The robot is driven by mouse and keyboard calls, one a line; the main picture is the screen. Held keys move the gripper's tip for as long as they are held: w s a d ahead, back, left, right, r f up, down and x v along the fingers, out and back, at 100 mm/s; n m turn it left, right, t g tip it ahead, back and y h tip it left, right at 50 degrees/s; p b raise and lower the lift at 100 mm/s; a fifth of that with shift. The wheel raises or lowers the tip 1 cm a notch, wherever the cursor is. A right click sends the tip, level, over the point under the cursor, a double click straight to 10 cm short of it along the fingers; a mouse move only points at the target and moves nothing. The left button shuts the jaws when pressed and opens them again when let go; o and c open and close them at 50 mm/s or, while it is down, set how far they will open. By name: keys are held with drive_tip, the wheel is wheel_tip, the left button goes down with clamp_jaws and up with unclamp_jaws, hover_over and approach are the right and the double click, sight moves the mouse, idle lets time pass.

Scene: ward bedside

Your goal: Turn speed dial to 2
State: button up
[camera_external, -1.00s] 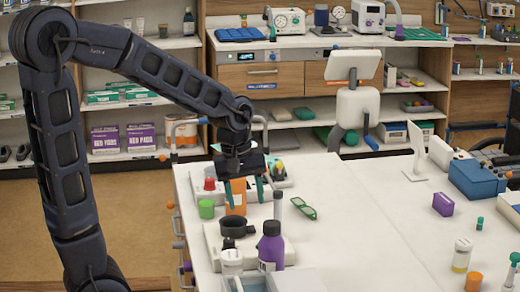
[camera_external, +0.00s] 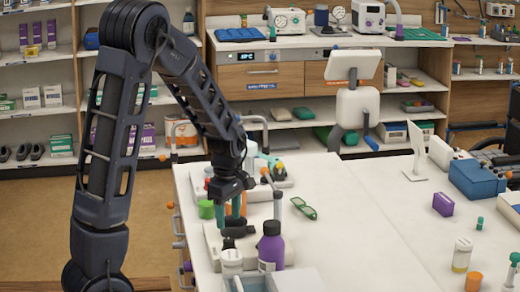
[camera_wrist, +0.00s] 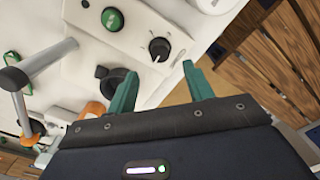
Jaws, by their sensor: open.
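A small black dial (camera_wrist: 158,48) with a pale pointer line sits on a white device panel (camera_wrist: 165,22) in the wrist view, with small marks around it too fine to read. A larger black knob (camera_wrist: 113,84) is partly hidden behind one finger. My gripper (camera_wrist: 159,68) is open, its green fingers pointing toward the panel; the small dial appears just beyond the gap between the tips. In the external view my gripper (camera_external: 232,212) is low over the white device (camera_external: 212,240) on the counter. The dial cannot be made out there. Contact cannot be told.
A purple bottle (camera_external: 270,246) and white jar (camera_external: 231,263) stand close in front of my gripper. The counter's middle (camera_external: 350,220) is clear.

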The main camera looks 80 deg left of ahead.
sight(229, 240)
wheel_tip(229, 240, down, 7)
drive_tip(key=shift+f, duration=0.15)
drive_tip(key=shift+c, duration=0.4)
drive_tip(key=c, duration=0.9)
